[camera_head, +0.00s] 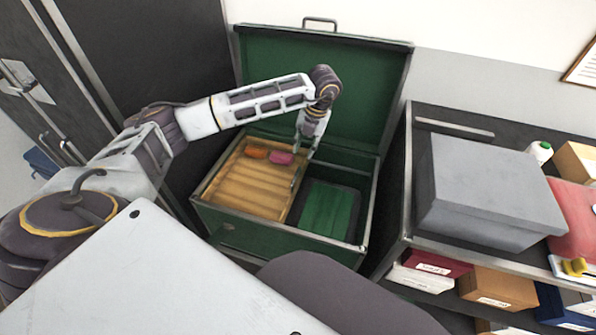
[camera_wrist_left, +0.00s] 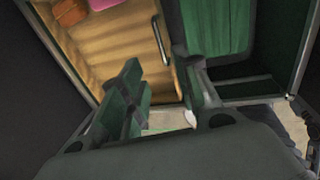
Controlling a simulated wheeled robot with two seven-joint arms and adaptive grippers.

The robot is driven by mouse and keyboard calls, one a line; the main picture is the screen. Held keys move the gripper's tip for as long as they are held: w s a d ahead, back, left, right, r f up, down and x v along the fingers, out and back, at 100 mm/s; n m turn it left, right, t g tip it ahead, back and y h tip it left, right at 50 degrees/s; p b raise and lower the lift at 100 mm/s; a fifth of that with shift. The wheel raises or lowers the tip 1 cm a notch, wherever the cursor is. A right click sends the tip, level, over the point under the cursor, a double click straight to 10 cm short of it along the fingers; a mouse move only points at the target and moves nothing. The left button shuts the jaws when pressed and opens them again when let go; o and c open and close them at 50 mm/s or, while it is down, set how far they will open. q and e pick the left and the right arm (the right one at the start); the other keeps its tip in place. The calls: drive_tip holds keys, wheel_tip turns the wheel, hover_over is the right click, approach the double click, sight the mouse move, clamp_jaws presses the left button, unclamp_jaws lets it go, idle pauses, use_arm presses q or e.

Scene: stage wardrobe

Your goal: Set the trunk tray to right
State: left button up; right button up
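The trunk (camera_head: 280,240) is green with its lid (camera_head: 320,80) standing open. The trunk tray (camera_head: 235,190), pale ribbed wood, lies in the trunk's left half; it also shows in the left wrist view (camera_wrist_left: 115,45). A dark handle (camera_wrist_left: 161,40) is at the tray's right edge. An orange item (camera_head: 257,152) and a pink item (camera_head: 281,158) lie at the tray's far end. My left gripper (camera_head: 304,153) is over the trunk near the tray's right edge; in the left wrist view its fingers (camera_wrist_left: 162,98) are apart with nothing held between them. My right gripper is not in view.
The trunk's right half is uncovered, with a green ribbed piece (camera_head: 327,210) low inside. A shelf unit stands to the right with a grey box (camera_head: 488,190) on top and several smaller boxes. Dark cabinets (camera_head: 150,50) stand at the left.

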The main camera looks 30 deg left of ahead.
use_arm(q)
drive_tip(key=b, duration=0.2)
approach(296, 175)
drive_tip(key=f, duration=0.3)
drive_tip(key=a+f, duration=0.1)
drive_tip(key=f, duration=0.3)
drive_tip(key=shift+a, duration=0.15)
drive_tip(key=shift+a+f, duration=0.1)
drive_tip(key=shift+f, duration=0.35)
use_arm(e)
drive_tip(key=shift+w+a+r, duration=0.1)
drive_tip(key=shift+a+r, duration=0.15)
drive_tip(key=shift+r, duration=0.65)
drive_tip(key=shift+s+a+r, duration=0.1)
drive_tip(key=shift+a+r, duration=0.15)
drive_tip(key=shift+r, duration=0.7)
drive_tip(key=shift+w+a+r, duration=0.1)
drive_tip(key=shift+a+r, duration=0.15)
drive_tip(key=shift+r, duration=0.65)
use_arm(q)
clamp_jaws()
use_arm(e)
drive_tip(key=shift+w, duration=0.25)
